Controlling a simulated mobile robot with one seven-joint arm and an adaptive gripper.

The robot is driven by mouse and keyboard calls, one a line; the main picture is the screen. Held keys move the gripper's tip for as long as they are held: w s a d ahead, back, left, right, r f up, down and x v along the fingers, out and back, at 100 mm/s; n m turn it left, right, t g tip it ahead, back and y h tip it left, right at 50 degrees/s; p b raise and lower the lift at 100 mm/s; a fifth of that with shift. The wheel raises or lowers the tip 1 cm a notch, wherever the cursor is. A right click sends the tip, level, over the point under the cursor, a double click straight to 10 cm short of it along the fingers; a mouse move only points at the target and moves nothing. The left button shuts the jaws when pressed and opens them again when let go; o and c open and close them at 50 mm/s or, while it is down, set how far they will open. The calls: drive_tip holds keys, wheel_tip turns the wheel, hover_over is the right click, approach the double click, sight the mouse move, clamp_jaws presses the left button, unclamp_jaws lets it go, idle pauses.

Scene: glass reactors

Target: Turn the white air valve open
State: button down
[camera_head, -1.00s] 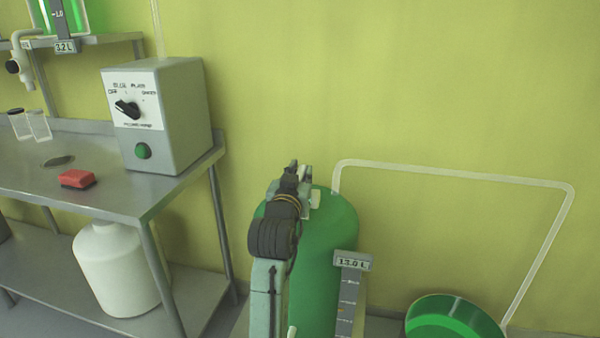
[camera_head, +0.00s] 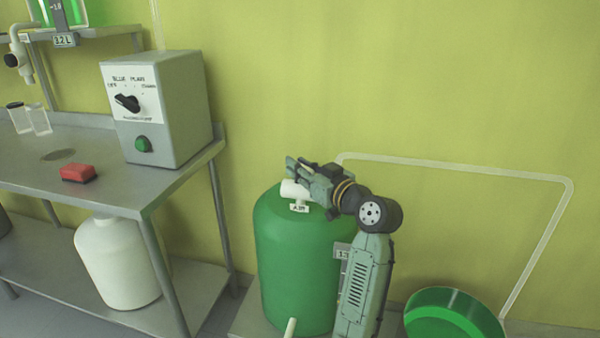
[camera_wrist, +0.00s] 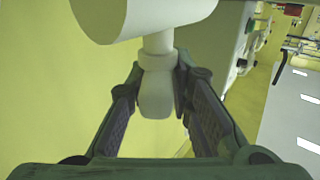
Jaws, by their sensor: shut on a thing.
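The white air valve (camera_head: 294,189) sits on top of the green tank (camera_head: 290,260), with a small label reading AIR (camera_head: 299,208) below it. My gripper (camera_head: 291,168) is at the valve, reaching in from the right and behind it. In the wrist view, the valve's white body (camera_wrist: 150,14) is at the top, and its white handle (camera_wrist: 157,90) points down between the fingers. My gripper (camera_wrist: 158,85) is shut on this handle, with a finger on each side. In the head view the handle is largely hidden behind the fingers.
A white pipe (camera_head: 455,168) runs along the wall right of the tank. A green round vessel (camera_head: 455,318) is at lower right. A steel table (camera_head: 110,188) at left holds a grey control box (camera_head: 180,115) and a red block (camera_head: 78,173).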

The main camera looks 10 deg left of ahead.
drive_tip(key=n+g+y, duration=0.1)
drive_tip(key=g, duration=0.1)
drive_tip(key=n+g+y+b, duration=0.1)
drive_tip(key=n+g, duration=0.1)
drive_tip(key=n+g+y+b, duration=0.1)
drive_tip(key=shift+w+d+r+g, duration=0.1)
drive_tip(key=shift+w+d+g, duration=0.15)
drive_tip(key=shift+g, duration=0.15)
drive_tip(key=shift+a+n+g+y+b, duration=0.1)
drive_tip(key=shift+n+g+y+b, duration=0.3)
drive_tip(key=shift+n+g, duration=1.65)
drive_tip(key=shift+g, duration=0.55)
drive_tip(key=c, duration=1.5)
unclamp_jaws()
drive_tip(key=shift+s+a, duration=0.1)
drive_tip(key=d, duration=1.2)
